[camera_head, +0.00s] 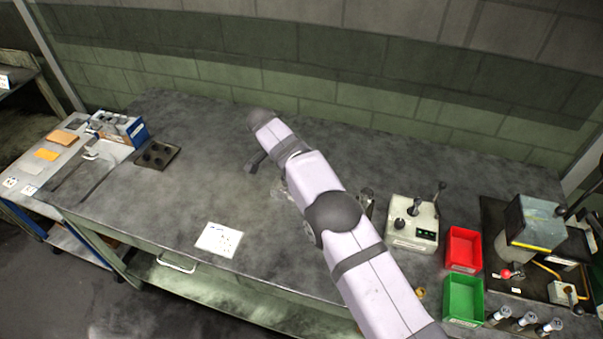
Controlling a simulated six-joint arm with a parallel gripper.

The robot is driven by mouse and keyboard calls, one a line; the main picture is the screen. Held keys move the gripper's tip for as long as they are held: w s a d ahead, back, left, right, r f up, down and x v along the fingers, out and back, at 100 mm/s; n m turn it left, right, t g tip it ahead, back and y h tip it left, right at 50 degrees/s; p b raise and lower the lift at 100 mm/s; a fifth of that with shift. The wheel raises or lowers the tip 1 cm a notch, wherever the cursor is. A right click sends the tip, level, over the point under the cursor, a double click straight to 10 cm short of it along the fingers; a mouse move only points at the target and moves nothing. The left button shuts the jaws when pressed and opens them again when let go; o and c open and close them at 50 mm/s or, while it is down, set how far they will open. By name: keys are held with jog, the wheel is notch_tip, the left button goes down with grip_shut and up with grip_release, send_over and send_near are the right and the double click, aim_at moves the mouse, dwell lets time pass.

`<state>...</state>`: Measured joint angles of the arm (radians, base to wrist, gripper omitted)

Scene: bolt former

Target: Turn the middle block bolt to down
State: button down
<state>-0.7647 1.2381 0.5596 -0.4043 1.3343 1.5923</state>
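I cannot tell for sure which thing is the middle block bolt.
Right of the beige block are a red bin (463,248), a green bin (463,297) and a machine (530,225) on a dark base. A dark plate with holes (157,155) and white paper (218,240) lie left. The table (200,190) between them is mostly clear.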

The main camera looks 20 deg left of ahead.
dwell(0.4)
jog(key=c, duration=1.6)
grip_release()
jog(key=shift+s+a+r, duration=0.15)
jog(key=shift+a+r, duration=0.1)
jog(key=shift+r, duration=0.35)
jog(key=shift+p+v, duration=0.65)
jog(key=shift+v, duration=2.45)
jog(key=shift+f, duration=0.1)
